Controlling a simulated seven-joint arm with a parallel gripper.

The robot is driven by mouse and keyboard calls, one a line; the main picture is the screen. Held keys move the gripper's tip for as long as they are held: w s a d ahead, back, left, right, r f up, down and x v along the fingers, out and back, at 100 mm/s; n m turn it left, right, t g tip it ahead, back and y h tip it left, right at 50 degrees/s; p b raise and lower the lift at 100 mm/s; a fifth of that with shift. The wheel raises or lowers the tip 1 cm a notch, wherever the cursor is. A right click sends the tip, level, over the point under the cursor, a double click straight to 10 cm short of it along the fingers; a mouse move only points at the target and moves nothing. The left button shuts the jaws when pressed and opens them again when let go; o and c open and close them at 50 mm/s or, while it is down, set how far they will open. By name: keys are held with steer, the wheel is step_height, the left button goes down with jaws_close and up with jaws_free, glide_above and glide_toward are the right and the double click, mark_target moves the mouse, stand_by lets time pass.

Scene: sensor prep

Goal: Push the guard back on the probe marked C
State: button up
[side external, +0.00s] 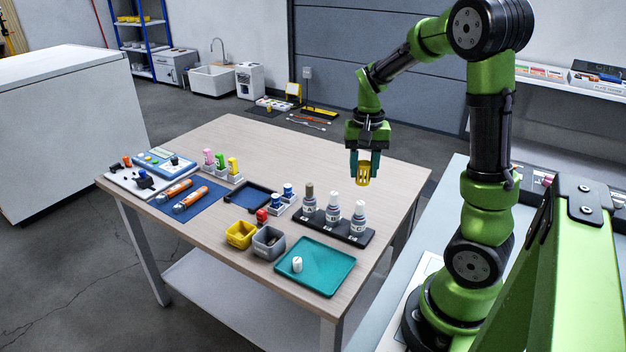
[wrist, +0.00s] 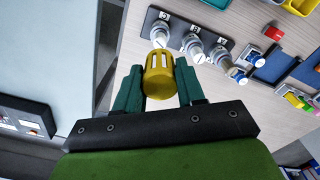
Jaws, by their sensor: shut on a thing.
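My gripper (side external: 365,163) is shut on a yellow slotted guard (side external: 363,174) and holds it in the air above the table, beyond the right end of a black rack. In the wrist view the guard (wrist: 160,77) sits between the teal fingers of my gripper (wrist: 160,88). Three probes stand upright in the black rack (side external: 369,237): a left one with a brownish top (side external: 308,197), a middle one with a white top (side external: 333,208) and a right one with a white top (side external: 358,219). The guard is apart from all three.
A teal tray (side external: 335,270) with a white cylinder (side external: 297,264) lies at the table's front. Yellow (side external: 240,234) and grey (side external: 268,243) bins stand left of it. Two orange-and-silver tools (side external: 190,199) lie on a blue mat. The table's far right is clear.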

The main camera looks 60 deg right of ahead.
glide_above(360, 202)
steer(key=shift+f, duration=2.6)
steer(key=shift+f, duration=2.5)
steer(key=shift+c, duration=0.4)
steer(key=o, duration=1.2)
steer(key=shift+r, duration=0.65)
steer(key=shift+r, duration=3)
